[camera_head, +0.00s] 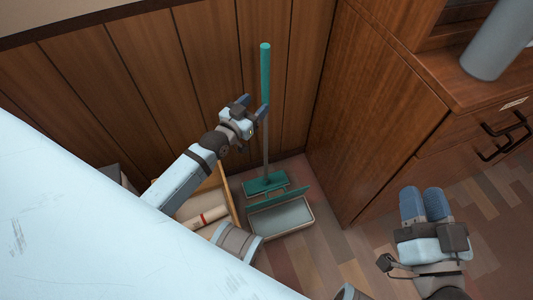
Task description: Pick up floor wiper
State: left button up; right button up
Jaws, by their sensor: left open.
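The floor wiper stands upright in the corner, with a green grip (265,72) on top, a thin grey pole and a green head (264,184) on the floor. My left gripper (253,103) is open at the pole, just below the green grip. Whether the pole is between its fingers is unclear at this angle. My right gripper (426,204) is at the lower right, far from the wiper. Its two blue fingers lie side by side, with no clear gap and nothing visible held.
A grey tray (296,215) with a green edge sits in front of the wiper head. An open box (230,196) with a rolled item (206,217) stands left of it. A wooden cabinet (372,110) is on the right. A pale surface (90,220) covers the lower left.

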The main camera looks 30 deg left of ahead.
aim_at(263, 98)
pick_arm(q)
jog(key=shift+w+d, duration=0.15)
jog(key=shift+w, duration=0.75)
jog(key=w+b, duration=0.2)
jog(key=w, duration=0.1)
jog(key=w+b, duration=0.1)
jog(key=w, duration=0.1)
jog(key=shift+d, duration=0.35)
jog(key=shift+w+r, duration=0.1)
jog(key=shift+w, duration=0.1)
grip_shut()
pick_arm(e)
notch_tip(263, 98, down, 5)
jog(key=shift+a+r+n+g, duration=0.15)
jog(key=shift+n+g, duration=0.15)
jog(key=shift+g, duration=0.7)
